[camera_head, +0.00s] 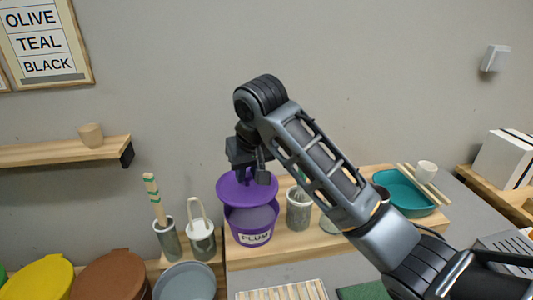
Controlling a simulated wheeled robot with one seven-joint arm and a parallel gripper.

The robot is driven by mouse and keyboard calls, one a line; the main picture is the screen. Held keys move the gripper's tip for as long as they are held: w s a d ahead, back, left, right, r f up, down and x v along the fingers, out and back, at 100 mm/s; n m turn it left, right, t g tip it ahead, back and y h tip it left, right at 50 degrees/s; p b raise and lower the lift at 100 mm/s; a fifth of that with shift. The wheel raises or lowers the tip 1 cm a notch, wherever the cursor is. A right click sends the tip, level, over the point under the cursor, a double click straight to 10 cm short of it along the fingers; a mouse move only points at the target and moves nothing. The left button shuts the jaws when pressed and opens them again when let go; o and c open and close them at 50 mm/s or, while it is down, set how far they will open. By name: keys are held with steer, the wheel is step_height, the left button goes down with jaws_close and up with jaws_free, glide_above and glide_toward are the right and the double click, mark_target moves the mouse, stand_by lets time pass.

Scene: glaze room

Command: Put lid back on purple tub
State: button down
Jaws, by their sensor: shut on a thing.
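The purple tub (250,238) labelled PLUM stands on the wooden shelf near the middle of the view. Its opening shows a greyish-purple inside. The purple lid (232,191) is held above the tub, over its back left part, and looks slightly tilted. My gripper (248,176) points down and is shut on the lid at its top middle. From this one view I cannot tell whether the lid's near edge touches the tub's rim. The fingertips are partly hidden by the gripper body.
Grey cylinders with tools (168,238) and a looped handle (202,238) stand left of the tub. A grey pot (299,212) stands close on its right. A teal basin (402,196) is farther right. Yellow (40,278) and brown (110,276) lidded tubs are at lower left.

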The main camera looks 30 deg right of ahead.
mark_target(252, 184)
steer(key=shift+w+d, duration=0.1)
steer(key=shift+d, duration=0.4)
step_height(252, 184, down, 4)
steer(key=b, duration=0.4)
steer(key=shift+b, duration=0.4)
steer(key=shift+f, duration=1.1)
steer(key=shift+r+p, duration=0.1)
steer(key=shift+p, duration=0.55)
steer(key=shift+f+p, duration=0.25)
steer(key=shift+p, duration=0.5)
stand_by(1.3)
steer(key=c, duration=0.8)
jaws_free()
steer(key=shift+o, duration=0.2)
